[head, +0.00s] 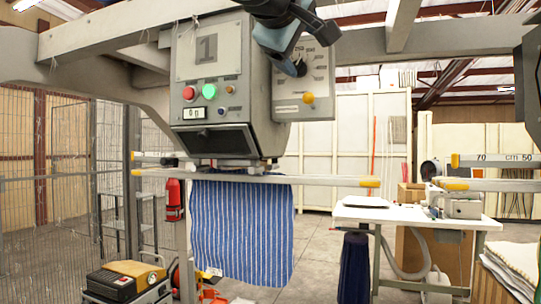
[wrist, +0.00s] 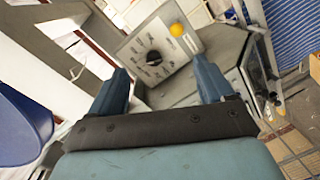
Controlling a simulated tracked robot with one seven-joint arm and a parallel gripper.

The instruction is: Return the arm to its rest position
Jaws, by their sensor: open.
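My gripper (wrist: 163,78) is open and empty in the wrist view, its two blue fingers apart. Between and beyond them is a grey dial panel (wrist: 165,62) with a dark knob (wrist: 153,57) and a yellow knob (wrist: 177,30). In the head view my gripper (head: 297,42) hangs in from the top edge, in front of the upper part of the dial panel (head: 318,88). I cannot tell whether the fingers touch the panel. My arm above is mostly out of view.
A grey machine head (head: 212,60) with red and green buttons stands left of the dial panel. A blue striped pillow cover (head: 242,232) hangs below it between yellow-tipped bars. A white table (head: 400,215) is at the right, wire fencing (head: 50,210) at the left. Grey beams run overhead.

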